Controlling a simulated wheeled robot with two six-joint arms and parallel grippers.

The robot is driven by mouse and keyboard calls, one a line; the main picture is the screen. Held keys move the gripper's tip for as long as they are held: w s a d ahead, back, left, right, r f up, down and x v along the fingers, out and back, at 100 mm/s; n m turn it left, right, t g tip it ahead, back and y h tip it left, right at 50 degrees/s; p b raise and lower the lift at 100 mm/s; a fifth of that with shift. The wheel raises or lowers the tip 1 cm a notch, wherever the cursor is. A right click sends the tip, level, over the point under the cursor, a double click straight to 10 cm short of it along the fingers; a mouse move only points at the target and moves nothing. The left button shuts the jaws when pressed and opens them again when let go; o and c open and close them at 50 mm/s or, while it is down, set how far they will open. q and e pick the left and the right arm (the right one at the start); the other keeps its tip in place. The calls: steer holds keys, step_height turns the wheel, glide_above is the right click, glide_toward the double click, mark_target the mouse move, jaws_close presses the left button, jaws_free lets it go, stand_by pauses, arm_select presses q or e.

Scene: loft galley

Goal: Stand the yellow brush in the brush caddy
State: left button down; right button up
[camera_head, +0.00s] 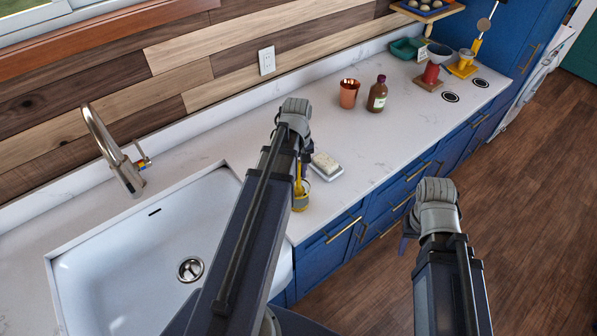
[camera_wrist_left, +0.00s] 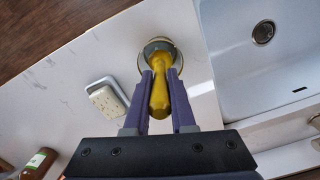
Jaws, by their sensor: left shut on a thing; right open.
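The yellow brush (camera_wrist_left: 160,98) is between the two purple fingers of my left gripper (camera_wrist_left: 160,76), which is shut on its handle. In the wrist view the brush's far end reaches into the round mouth of the brush caddy (camera_wrist_left: 147,50); whether it touches the bottom is hidden. In the head view the yellowish caddy (camera_head: 301,203) stands on the counter by the sink's right edge, with the brush (camera_head: 299,187) upright above it, partly hidden by my left arm. My right gripper (camera_head: 407,234) is open, off the counter's front, mostly hidden behind its wrist.
A soap dish (camera_head: 327,172) with a pale bar sits right beside the caddy. A copper cup (camera_head: 349,93) and brown bottle (camera_head: 377,94) stand farther back. The sink (camera_head: 130,260) is on the left. The counter between soap dish and bottle is clear.

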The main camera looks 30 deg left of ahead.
arm_select(q)
steer(key=shift+f, duration=0.4)
steer(key=c, duration=0.7)
jaws_free()
steer(key=shift+r, duration=0.1)
steer(key=r+p, duration=0.3)
steer(key=r, duration=0.1)
steer(key=r+p, duration=0.3)
steer(key=p, duration=0.1)
steer(key=shift+w+a+r, duration=0.15)
steer(key=shift+a+r, duration=0.05)
steer(key=shift+r, duration=0.2)
steer(key=shift+f, duration=0.1)
